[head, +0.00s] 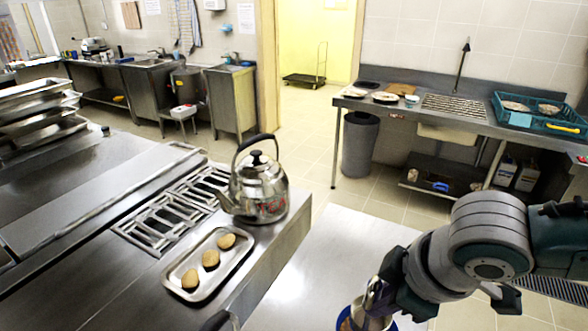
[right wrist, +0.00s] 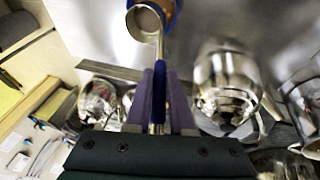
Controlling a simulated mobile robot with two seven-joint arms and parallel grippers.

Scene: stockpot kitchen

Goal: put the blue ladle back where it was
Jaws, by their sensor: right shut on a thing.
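My right gripper (head: 374,296) is low at the bottom right of the head view. In the right wrist view, its purple fingers (right wrist: 160,98) are shut on the ladle's blue handle (right wrist: 157,85). The ladle's round metal bowl (right wrist: 148,20) shows beyond the fingertips. It lies in front of or over a blue-edged container (right wrist: 178,8) with something orange-brown in it; I cannot tell if they touch. That container (head: 345,322) is also cut off at the bottom of the head view.
A steel kettle (head: 262,190) stands on the counter beside a tray (head: 190,284) with several brown pieces. Shiny metal vessels (right wrist: 225,85) flank the gripper in the right wrist view. A far steel table holds a blue crate (head: 540,125). The pale worktop (head: 335,240) near the kettle is bare.

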